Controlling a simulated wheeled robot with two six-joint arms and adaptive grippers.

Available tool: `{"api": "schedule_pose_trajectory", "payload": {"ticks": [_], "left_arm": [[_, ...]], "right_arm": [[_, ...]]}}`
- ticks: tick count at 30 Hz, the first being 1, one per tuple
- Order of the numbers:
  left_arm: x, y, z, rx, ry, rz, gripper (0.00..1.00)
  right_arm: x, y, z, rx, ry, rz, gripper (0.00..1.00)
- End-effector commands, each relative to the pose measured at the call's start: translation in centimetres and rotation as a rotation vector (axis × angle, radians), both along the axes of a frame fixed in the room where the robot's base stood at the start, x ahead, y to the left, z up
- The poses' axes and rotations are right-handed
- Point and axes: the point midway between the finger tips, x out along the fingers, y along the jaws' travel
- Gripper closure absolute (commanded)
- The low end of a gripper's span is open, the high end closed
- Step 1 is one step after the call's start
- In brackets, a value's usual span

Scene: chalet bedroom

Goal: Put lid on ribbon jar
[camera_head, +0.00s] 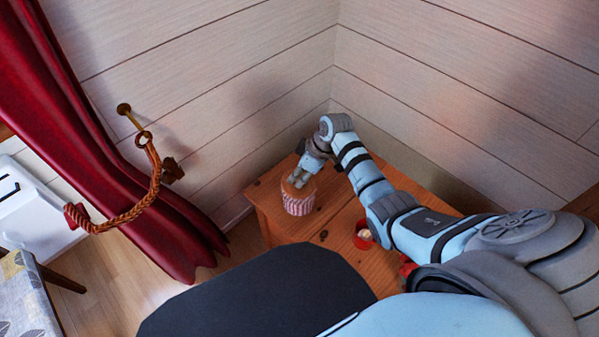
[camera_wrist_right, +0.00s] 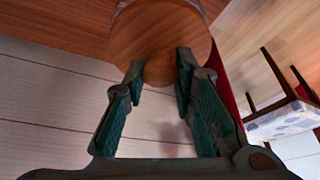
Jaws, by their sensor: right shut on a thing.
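The ribbon jar (camera_head: 298,205) stands upright on the wooden table, with pink and white stripes on its side. The round wooden lid (camera_head: 299,188) sits at the jar's top; it also shows in the right wrist view (camera_wrist_right: 160,38), with a round knob (camera_wrist_right: 159,70). My right gripper (camera_head: 299,182) is over the lid, its fingers shut on the knob. In the right wrist view the fingers (camera_wrist_right: 160,68) flank the knob, and a little of the jar shows behind the lid. I cannot tell whether the lid is fully seated. My left gripper is not in view.
The wooden table (camera_head: 285,232) stands in the corner against plank walls. A small red thing with a pale top (camera_head: 364,236) stands on it beside my right arm. A red curtain (camera_head: 160,215) with a braided tieback (camera_head: 130,213) hangs at the left.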

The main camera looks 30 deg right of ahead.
Motion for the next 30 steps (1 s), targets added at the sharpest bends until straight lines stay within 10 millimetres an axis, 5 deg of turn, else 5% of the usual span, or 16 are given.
{"api": "schedule_pose_trajectory", "payload": {"ticks": [5,6,10,17,21,30], "left_arm": [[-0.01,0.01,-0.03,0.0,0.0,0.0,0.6],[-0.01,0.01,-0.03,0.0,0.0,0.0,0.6],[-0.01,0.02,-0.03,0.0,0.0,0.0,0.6],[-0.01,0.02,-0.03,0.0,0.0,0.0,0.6],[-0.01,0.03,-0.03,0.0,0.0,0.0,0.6],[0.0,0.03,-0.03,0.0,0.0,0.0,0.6]], "right_arm": [[0.0,0.01,-0.02,0.0,0.0,0.0,1.0],[0.0,0.01,-0.02,0.0,0.0,0.0,0.72],[0.0,0.01,-0.02,0.0,0.0,0.0,0.52],[-0.02,0.0,-0.03,0.0,0.0,0.0,0.5],[-0.02,0.0,-0.03,0.0,0.0,0.0,0.32],[-0.01,0.01,-0.02,0.0,0.0,0.0,0.32]]}}
